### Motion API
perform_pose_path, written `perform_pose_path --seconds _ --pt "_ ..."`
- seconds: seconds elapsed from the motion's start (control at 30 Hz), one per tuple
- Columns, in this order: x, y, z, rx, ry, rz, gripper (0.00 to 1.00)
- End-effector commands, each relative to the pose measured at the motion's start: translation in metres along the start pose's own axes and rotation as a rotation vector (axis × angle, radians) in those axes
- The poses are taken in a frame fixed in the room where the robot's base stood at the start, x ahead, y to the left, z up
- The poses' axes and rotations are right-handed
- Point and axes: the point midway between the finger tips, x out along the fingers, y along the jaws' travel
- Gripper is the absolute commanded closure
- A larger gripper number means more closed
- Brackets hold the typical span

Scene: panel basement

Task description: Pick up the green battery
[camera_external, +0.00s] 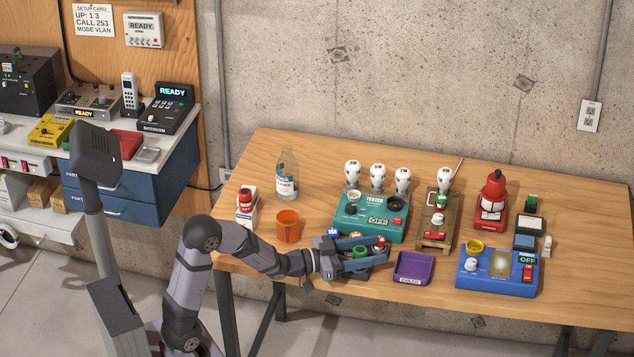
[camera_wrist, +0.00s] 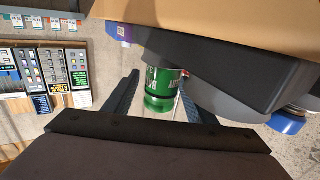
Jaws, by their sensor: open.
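The green battery (camera_wrist: 162,88) has white lettering and shows in the wrist view between my two fingers. In the external view its green top (camera_external: 360,253) shows between the blue fingers of my gripper (camera_external: 376,251). My gripper also shows in the wrist view (camera_wrist: 160,98); it is open, with the fingers on either side of the battery. I cannot tell whether either finger touches it. The battery stands at a dark holder (camera_wrist: 225,75), largely hidden by my gripper in the external view.
Other batteries with blue (camera_external: 333,233) and red (camera_external: 380,242) tops are close by. A green tester (camera_external: 370,220) stands behind, a purple tray (camera_external: 413,268) to the right, and an orange cup (camera_external: 288,226) to the left. The table's front edge runs below my gripper.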

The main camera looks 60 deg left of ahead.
Motion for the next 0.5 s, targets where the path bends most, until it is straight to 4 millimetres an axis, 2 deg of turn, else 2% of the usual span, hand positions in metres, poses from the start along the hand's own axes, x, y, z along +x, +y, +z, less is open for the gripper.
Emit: perform_pose_path --seconds 0.1,0.37,0.5 --pt "0.0079 0.0002 0.0002 0.000 0.000 0.000 0.49" --pt "0.0091 0.0001 0.0004 0.000 0.000 0.000 0.49" --pt "0.0090 0.0001 0.0003 0.000 0.000 0.000 0.82"
